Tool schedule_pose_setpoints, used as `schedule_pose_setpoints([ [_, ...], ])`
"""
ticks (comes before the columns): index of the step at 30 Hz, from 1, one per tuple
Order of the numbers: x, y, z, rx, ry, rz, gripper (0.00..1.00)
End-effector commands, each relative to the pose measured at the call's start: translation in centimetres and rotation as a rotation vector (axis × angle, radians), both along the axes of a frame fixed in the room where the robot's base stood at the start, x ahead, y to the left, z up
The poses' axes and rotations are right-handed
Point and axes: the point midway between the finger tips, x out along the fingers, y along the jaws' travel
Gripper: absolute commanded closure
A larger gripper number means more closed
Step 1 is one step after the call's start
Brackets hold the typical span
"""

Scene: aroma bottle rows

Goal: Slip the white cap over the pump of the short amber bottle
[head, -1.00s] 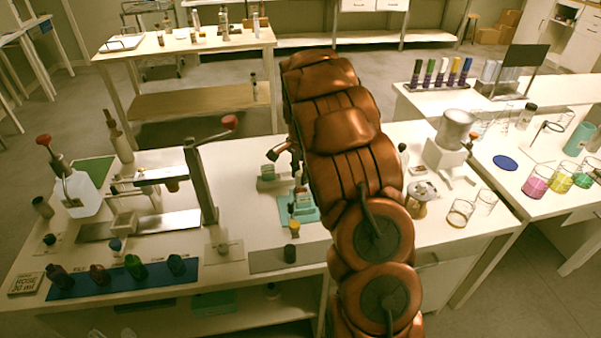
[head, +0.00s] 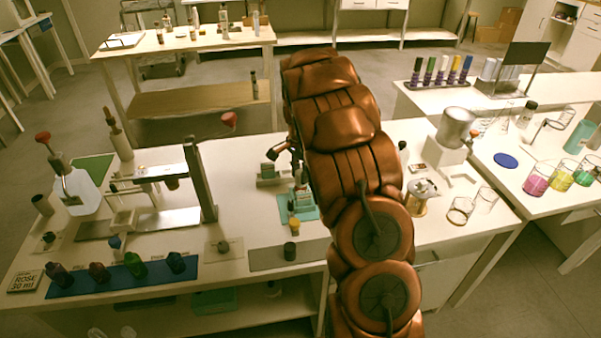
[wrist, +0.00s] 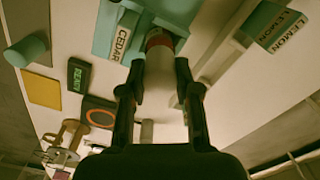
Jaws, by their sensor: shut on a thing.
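In the wrist view my gripper (wrist: 160,92) is shut on a plain white cylinder, the white cap (wrist: 159,78), held between its two dark fingers. A reddish-brown band (wrist: 159,40) shows just beyond the cap's far end, in line with it; it may be part of the amber bottle. I cannot tell whether the cap touches it or is around any pump. In the head view my brown arm hides the gripper, the cap and the short amber bottle.
A teal box labelled CEDAR (wrist: 124,36) and one labelled LEMON (wrist: 275,28) lie close around the gripper. A READY display (wrist: 78,75) and a dark pad with an orange ring (wrist: 99,115) are left. In the head view, coloured bottles stand on a blue mat (head: 215,264).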

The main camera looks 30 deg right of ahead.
Motion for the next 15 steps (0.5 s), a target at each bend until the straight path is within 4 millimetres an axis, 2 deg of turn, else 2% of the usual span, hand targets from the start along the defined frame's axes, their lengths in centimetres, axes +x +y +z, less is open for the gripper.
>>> schedule_pose_setpoints([
  [15, 0.01, 0.03, -0.6, 0.0, 0.0, 0.0, 0.85],
])
